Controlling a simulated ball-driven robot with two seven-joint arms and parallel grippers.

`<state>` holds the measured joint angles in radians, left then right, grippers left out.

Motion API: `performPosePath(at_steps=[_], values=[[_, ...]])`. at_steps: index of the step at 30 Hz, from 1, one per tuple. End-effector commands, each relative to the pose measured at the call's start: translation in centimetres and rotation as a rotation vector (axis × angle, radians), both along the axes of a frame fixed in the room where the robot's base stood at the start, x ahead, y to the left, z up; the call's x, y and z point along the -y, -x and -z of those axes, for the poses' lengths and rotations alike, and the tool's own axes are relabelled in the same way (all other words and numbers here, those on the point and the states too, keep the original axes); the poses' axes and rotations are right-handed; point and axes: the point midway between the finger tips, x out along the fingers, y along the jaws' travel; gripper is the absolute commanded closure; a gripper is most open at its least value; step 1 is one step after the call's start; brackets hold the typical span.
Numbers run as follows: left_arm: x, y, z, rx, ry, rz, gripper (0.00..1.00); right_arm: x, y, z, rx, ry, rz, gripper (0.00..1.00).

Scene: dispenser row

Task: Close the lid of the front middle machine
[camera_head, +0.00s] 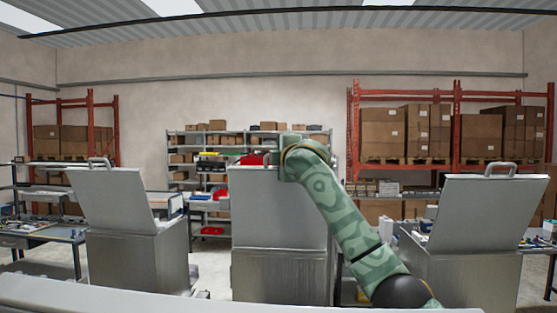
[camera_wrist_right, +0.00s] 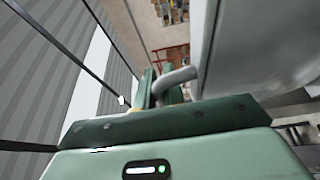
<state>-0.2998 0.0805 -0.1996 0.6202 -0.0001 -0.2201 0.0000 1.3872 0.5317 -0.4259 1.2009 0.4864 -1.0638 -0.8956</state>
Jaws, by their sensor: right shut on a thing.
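The front middle machine (camera_head: 280,275) is a grey metal box, and its lid (camera_head: 265,212) stands raised, close to upright. My right arm comes in from the lower right and reaches the top edge of this lid. In the head view my wrist covers the right fingers and the lid's handle. In the right wrist view my right gripper (camera_wrist_right: 157,92) is shut on the curved grey handle (camera_wrist_right: 179,77), beside the broad lid panel (camera_wrist_right: 240,45). My left gripper is not in view.
A left machine (camera_head: 140,262) and a right machine (camera_head: 455,275) flank the middle one, both with raised lids. A pale edge (camera_head: 150,295) crosses the foreground. Shelves (camera_head: 240,140), red racks and workbenches stand farther back.

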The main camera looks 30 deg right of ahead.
Motion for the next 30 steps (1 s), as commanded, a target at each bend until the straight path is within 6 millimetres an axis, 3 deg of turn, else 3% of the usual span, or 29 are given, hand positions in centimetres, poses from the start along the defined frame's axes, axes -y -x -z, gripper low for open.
performPosePath(at_steps=[3,9,22,24,25,30], values=[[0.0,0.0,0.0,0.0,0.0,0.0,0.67,1.4,-2.0,-0.2,-0.005,-0.005,-0.001,1.0],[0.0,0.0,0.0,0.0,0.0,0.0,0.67,2.9,-4.1,-0.1,-0.004,-0.003,-0.002,1.0],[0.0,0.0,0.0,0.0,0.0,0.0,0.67,3.5,-4.6,0.3,-0.009,0.0,0.002,1.0],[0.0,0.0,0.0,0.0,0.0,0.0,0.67,3.5,-4.6,0.4,-0.01,-0.001,0.003,0.73],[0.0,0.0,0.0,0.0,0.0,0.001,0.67,3.5,-4.6,0.4,-0.009,0.0,0.002,0.68],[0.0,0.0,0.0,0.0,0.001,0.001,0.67,3.5,-4.6,0.2,-0.006,-0.001,0.002,0.68]])
